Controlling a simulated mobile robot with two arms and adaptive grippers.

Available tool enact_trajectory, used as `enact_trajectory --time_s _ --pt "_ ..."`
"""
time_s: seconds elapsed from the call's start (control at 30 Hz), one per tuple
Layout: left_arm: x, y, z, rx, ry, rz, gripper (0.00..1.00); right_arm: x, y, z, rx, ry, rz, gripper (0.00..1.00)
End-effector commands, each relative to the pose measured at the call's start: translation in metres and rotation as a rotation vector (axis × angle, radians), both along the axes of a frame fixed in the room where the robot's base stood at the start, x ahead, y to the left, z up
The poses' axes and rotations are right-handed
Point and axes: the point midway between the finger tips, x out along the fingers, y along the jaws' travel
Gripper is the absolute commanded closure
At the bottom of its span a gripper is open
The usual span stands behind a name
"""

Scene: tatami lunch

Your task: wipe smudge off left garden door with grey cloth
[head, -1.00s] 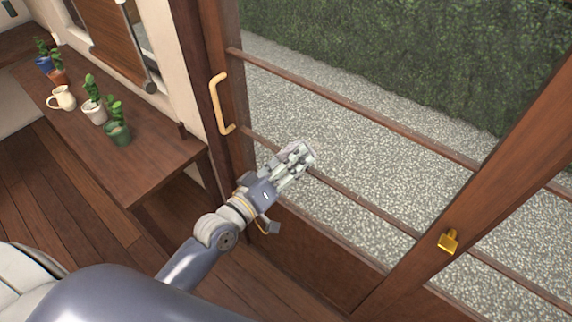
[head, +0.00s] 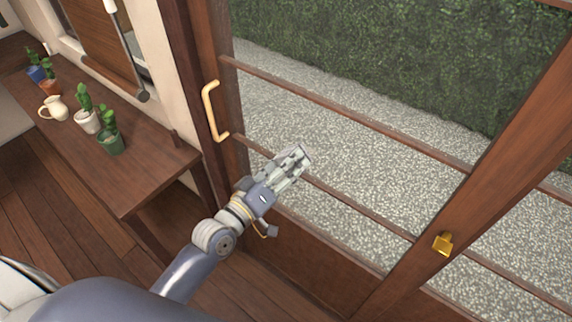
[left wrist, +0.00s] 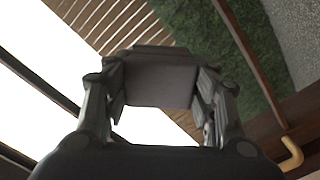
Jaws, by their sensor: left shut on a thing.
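The left garden door (head: 330,264) is a wooden frame with glass panes and a pale curved handle (head: 211,112). My left gripper (head: 296,158) is in front of its glass, right of the handle, at about the height of a crossbar. In the left wrist view the gripper (left wrist: 160,92) is shut on a flat dark grey piece, the grey cloth (left wrist: 160,84), held between both fingers. The cloth is hard to make out in the head view. I cannot tell whether it touches the glass. No smudge can be made out. My right gripper is not in view.
A wooden side table (head: 150,172) on the left holds several potted cacti and a cream jug (head: 54,108). A brass knob (head: 443,243) sits on the door post at right. Gravel (head: 390,125) and a hedge (head: 420,55) lie behind the glass.

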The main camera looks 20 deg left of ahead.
Motion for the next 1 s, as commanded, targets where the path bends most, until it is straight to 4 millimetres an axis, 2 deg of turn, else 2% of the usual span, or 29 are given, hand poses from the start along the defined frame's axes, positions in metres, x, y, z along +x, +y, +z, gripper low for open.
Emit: enact_trajectory --time_s 0.73,1.0 --pt "0.012 -0.005 0.001 0.0 -0.001 -0.001 0.66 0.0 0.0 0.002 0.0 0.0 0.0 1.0" --pt "0.004 -0.022 0.002 -0.003 0.002 -0.001 0.66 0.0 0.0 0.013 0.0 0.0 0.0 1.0"
